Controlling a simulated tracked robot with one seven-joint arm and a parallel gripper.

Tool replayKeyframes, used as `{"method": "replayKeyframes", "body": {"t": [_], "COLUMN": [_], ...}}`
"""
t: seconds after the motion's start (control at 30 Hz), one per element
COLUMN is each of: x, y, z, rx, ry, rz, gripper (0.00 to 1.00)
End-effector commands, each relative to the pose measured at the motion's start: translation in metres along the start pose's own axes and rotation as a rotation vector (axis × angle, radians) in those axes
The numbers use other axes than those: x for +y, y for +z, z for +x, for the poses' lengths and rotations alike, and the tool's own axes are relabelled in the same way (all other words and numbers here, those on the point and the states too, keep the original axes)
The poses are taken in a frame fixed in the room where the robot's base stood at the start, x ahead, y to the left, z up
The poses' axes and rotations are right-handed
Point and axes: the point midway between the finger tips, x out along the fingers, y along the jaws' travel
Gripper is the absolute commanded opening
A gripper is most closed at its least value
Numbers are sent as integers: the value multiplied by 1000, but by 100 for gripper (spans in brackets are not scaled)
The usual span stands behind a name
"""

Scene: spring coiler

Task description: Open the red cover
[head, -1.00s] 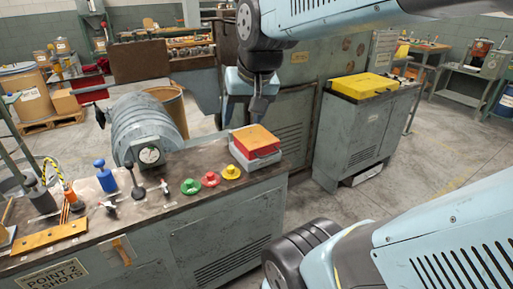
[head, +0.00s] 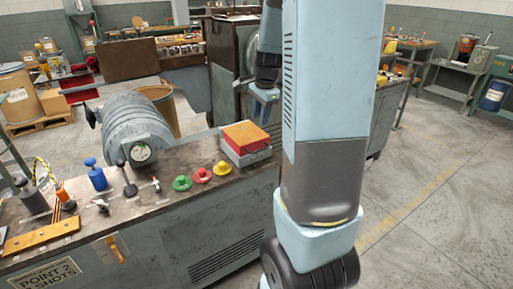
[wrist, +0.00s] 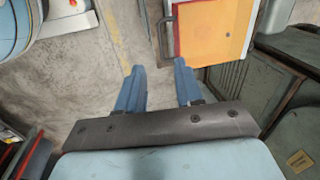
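The red cover (head: 248,134) has an orange-red top and lies closed on a small grey box at the right end of the bench. In the wrist view the red cover (wrist: 212,32) fills the upper right, with a dark bar handle (wrist: 164,38) along its left side. My gripper (head: 262,108) hangs above and slightly behind the box in the head view. In the wrist view my gripper (wrist: 158,80) has its two blue fingers apart with nothing between them, and the cover lies beyond the right finger. I see no contact.
Green (head: 181,183), red (head: 202,175) and yellow (head: 222,168) knobs stand on the bench left of the box. A grey ribbed drum with a gauge (head: 141,152) is behind them. My own arm hides the area right of the box.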

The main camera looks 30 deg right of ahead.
Motion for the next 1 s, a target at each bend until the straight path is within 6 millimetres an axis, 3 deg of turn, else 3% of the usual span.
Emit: {"method": "replayKeyframes", "body": {"t": [0.13, 0.37, 1.0], "x": [-3, -5, -4], "y": [-10, -9, -7], "z": [12, 29, 132], "rx": [3, 1, 1], "ry": [15, 18, 17], "rz": [60, 65, 60], "gripper": [36, 36, 36]}}
